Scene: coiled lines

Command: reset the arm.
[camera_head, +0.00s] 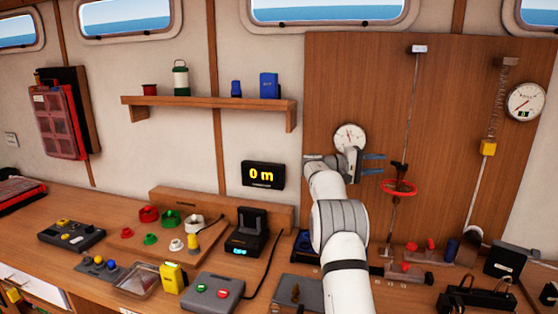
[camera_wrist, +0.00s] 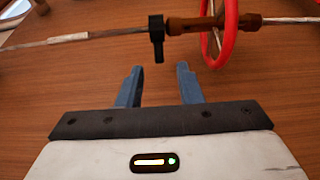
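My white arm reaches up in front of the wooden wall panel in the head view. My gripper (camera_head: 374,164) has two blue fingers pointing right, held apart with nothing between them. In the wrist view my gripper (camera_wrist: 160,78) also shows its two fingers spread and empty. Beyond the fingertips a rod with a dark clip (camera_wrist: 157,36) and a red ring (camera_wrist: 226,35) crosses the view. The fingers look apart from both. In the head view the red ring (camera_head: 398,188) is around the rod, below and right of my gripper.
A round dial (camera_head: 349,136) is on the panel (camera_head: 330,80) behind my wrist. The workbench (camera_head: 70,205) is crowded with boxes and devices. A shelf (camera_head: 205,102) is at left.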

